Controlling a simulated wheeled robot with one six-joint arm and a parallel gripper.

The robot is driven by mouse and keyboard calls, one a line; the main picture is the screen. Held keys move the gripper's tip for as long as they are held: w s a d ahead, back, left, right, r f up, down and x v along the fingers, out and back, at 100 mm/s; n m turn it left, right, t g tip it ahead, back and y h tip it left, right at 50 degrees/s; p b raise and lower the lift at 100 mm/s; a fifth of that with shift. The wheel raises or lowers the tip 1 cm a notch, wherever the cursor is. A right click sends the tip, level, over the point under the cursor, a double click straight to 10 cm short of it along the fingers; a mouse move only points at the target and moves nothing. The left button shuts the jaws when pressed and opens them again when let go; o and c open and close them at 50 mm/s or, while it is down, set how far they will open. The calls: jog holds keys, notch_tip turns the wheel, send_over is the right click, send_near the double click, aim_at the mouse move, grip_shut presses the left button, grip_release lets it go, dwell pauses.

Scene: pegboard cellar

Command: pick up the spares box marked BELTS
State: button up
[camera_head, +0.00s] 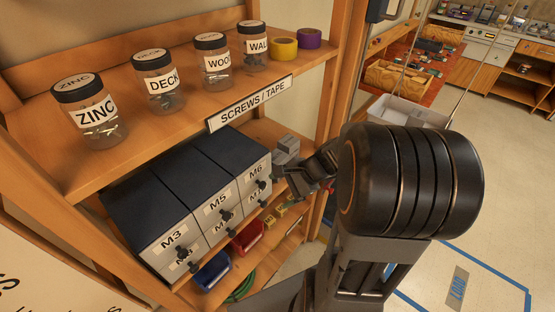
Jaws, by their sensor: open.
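I see no box with a readable BELTS mark in this view. My gripper (285,166) is beside the right end of the drawer cabinets, near the drawer marked M6, below the shelf sign. Its jaws are open and I see nothing held in them. My dark wrist and arm cover much of the middle right and hide what lies behind them.
Jars (92,118) marked ZINC, DECK, WOOD and WALL and tape rolls (284,48) stand on the upper shelf. Drawer cabinets (208,190) sit below. Blue (212,272) and red (247,238) bins are lower. A pale bin (402,112) stands behind my arm. Right floor is open.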

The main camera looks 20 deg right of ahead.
jog(key=w+d+m+t+y+p, duration=0.1)
jog(key=w+d+m+t, duration=0.25)
jog(key=m, duration=0.25)
jog(key=m+t+h+p, duration=0.15)
jog(key=m+t, duration=0.25)
jog(key=m, duration=0.4)
send_near(281, 159)
jog(key=x, duration=0.6)
jog(key=shift+w+f+p, duration=0.2)
jog(key=shift+w+p, duration=0.05)
jog(key=shift+p, duration=0.1)
jog(key=shift+p+x, duration=0.95)
jog(key=shift+x, duration=1.95)
jog(key=c, duration=0.8)
jog(key=shift+o, duration=0.2)
jog(key=shift+r, duration=0.15)
